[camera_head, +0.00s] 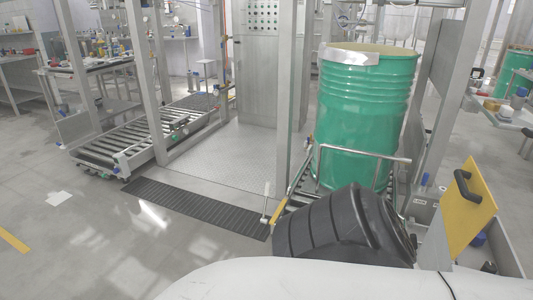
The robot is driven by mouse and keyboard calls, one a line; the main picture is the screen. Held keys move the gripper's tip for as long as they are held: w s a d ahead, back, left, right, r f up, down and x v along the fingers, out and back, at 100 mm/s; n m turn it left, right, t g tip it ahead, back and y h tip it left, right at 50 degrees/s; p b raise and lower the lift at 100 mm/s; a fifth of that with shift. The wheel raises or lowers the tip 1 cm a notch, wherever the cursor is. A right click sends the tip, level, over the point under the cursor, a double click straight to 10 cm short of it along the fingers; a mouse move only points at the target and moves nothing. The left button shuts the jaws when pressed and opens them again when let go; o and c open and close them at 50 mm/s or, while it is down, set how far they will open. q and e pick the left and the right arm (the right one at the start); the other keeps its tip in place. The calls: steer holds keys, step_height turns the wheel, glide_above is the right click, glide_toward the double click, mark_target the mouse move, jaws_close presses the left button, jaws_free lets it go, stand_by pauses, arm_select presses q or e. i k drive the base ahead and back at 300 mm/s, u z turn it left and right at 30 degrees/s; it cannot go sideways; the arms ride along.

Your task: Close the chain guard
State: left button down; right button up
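A yellow panel with a black handle (476,208), which looks like the chain guard, stands at the right. It is raised and tilted, with its handle near the top. Below and beside it is an open grey trough-like housing (508,262) with small dark and blue parts inside. The panel's lower edge meets this housing, but the hinge is not clear. Neither of my grippers is in the camera_head view, so their state and their distance from the panel do not show.
A large green drum (365,120) stands on a roller conveyor behind a metal rail (365,153), left of the panel. Grey posts rise around it. Another roller conveyor (150,133) is at the left. A dark floor grating (195,208) crosses the front. Floor at lower left is mostly clear.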

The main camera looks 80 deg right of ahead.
mark_target(467, 205)
steer(key=z, duration=3.95)
steer(key=i, duration=0.5)
steer(key=k, duration=1)
steer(key=z, duration=1.65)
steer(key=i, duration=1.25)
steer(key=u, duration=1.75)
steer(key=i, duration=0.2)
steer(key=z, duration=0.1)
